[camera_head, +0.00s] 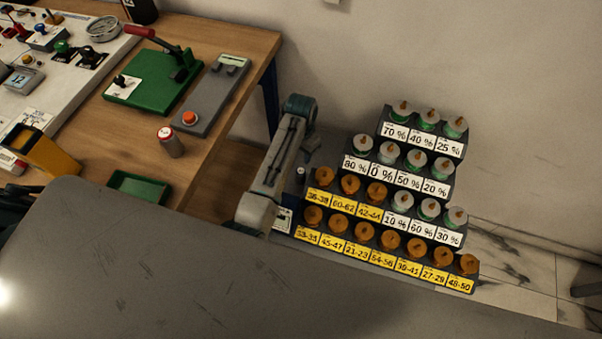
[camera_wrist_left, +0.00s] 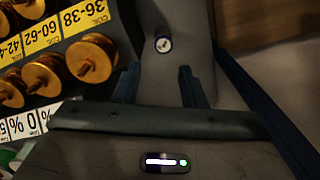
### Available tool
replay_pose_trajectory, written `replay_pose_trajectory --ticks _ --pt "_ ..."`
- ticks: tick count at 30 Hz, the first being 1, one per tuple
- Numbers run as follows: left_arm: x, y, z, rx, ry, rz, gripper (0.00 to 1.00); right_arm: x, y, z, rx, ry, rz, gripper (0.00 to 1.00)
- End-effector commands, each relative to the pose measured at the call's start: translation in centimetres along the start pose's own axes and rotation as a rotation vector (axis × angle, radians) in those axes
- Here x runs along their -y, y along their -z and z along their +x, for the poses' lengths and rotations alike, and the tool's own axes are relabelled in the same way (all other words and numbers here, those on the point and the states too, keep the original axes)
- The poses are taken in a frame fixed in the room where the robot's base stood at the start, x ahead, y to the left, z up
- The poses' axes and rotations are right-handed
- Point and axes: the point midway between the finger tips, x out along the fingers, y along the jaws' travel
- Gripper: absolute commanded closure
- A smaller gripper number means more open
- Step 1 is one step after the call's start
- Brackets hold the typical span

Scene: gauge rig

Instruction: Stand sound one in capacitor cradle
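A stepped rack (camera_head: 364,250) holds silver-and-green parts with percent labels (camera_head: 417,158) and copper coils with yellow number labels (camera_head: 388,240). Coils also show in the left wrist view (camera_wrist_left: 91,57). My left gripper (camera_head: 279,160) points downward between bench and rack. In the left wrist view its fingers (camera_wrist_left: 160,85) are apart with nothing held. My right gripper is out of view.
A green press with a red lever (camera_head: 155,80) stands on the bench (camera_head: 228,38). An empty green tray (camera_head: 138,187) and a yellow bin (camera_head: 50,152) are nearby. A white panel (camera_head: 60,80) with gauges and knobs is at left.

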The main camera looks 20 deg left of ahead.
Motion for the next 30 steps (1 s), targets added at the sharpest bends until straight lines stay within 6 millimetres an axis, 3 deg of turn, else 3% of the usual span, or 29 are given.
replay_pose_trajectory --ticks 1,8,18,25,30 --pt "0.0 0.0 1.2 0.0 0.0 0.0 0.62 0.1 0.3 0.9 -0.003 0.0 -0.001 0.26" --pt "0.0 0.0 3.1 0.0 0.0 0.0 0.62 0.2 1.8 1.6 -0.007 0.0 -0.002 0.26" --pt "0.0 0.0 7.6 0.001 0.0 0.001 0.62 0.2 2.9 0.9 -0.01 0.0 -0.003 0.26" --pt "0.0 0.0 9.5 0.002 0.0 0.0 0.62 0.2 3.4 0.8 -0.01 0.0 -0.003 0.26" --pt "0.0 -0.1 12.3 0.003 0.0 0.0 0.62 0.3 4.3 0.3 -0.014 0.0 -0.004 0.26"
